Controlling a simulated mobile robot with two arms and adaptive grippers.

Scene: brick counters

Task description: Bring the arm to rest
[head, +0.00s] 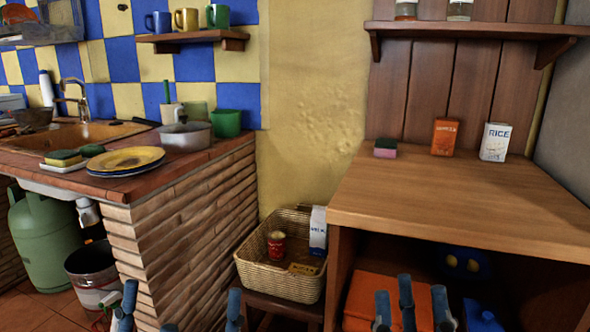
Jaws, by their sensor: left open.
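Only the blue-grey fingertips of my two grippers show, along the bottom edge. My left gripper (181,312) is open, its tips spread apart in front of the brick counter, with nothing seen between them. My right gripper (409,308) has its tips upright in front of the shelf under the wooden counter. Gaps show between these tips, but how far the jaws stand open is unclear. The palms and most of both arms are out of view below.
The wooden counter (450,200) at right bears a sponge (385,148), an orange box (445,137) and a rice packet (495,142). A wicker basket (258,274) with a can stands between the counters. An orange case (358,300) lies beneath. Plates (126,160) lie by the sink.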

